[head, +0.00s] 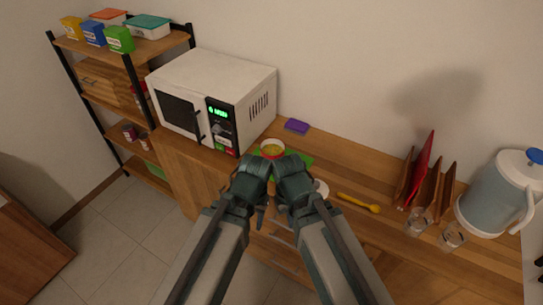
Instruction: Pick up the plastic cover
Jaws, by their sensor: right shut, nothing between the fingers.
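I cannot make out for certain which thing is the plastic cover. A small bowl with a red rim and yellow contents (271,147) stands on a green mat (300,159) on the wooden counter. A round white thing (321,187) is partly hidden by my right arm. My left gripper (262,205) and right gripper (287,208) are side by side in front of the bowl, over the counter's front edge. The right one is shut and empty. The left one's fingers are too hidden by its own wrist to tell.
A white microwave (212,98) stands left on the counter. A purple block (297,127) lies at the wall. A yellow spoon (359,202), a wooden rack (428,185), clear glasses (452,236) and a kettle (498,195) are right. A shelf (125,50) with boxes and lidded containers stands left.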

